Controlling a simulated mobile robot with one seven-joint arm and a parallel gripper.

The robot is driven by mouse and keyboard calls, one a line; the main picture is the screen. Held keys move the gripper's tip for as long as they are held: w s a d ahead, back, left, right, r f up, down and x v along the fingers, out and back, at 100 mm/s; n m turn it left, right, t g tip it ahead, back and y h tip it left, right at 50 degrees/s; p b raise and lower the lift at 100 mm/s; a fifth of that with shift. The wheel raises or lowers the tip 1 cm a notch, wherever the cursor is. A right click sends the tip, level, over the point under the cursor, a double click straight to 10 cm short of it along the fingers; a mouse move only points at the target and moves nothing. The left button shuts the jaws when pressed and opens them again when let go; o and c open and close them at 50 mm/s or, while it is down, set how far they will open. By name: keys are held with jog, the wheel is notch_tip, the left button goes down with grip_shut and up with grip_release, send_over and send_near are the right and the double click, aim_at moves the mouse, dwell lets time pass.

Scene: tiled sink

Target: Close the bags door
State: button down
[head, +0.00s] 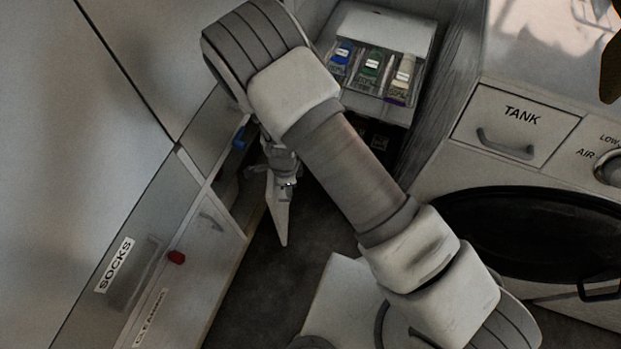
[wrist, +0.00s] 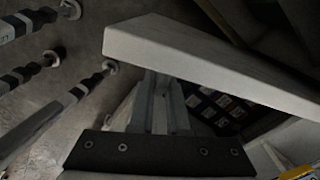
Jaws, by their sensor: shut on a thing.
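My gripper (head: 284,180) is beside the low cabinet on the left in the head view. It is shut on a pale, thin panel (head: 279,217), which I take to be the bags door; no label on it is readable. The panel stands out from the cabinet, beside a dark open compartment (head: 228,187). In the wrist view my gripper's fingers (wrist: 160,100) meet the underside of the same panel (wrist: 205,58), which crosses the picture as a broad pale slab. The hinge and the exact grip contact are hidden.
A socks drawer (head: 125,272) and a red knob (head: 176,257) are at the lower left. An open box of coloured bottles (head: 384,72) stands at the back. A machine with a tank drawer (head: 515,125) is at the right. Dark floor (head: 262,275) is free in front of the cabinet.

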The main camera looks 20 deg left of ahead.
aim_at(273, 188)
jog(key=shift+s+a+f+p, duration=0.15)
jog(key=shift+s+a, duration=0.25)
jog(key=shift+a, duration=0.2)
jog(key=shift+s+a+r+p, duration=0.1)
jog(key=shift+s+a+p, duration=0.1)
jog(key=shift+s+a, duration=0.3)
jog(key=shift+s+a+f+p, duration=0.15)
jog(key=shift+s+a, duration=0.1)
jog(key=shift+a, duration=0.45)
jog(key=shift+r, duration=0.1)
jog(key=c, duration=0.9)
grip_release()
jog(key=shift+w, duration=0.15)
jog(key=shift+r, duration=0.1)
jog(key=shift+w+a+r, duration=0.1)
jog(key=shift+r, duration=0.1)
notch_tip(273, 188, up, 17)
jog(key=p, duration=0.4)
jog(key=shift+c, duration=0.4)
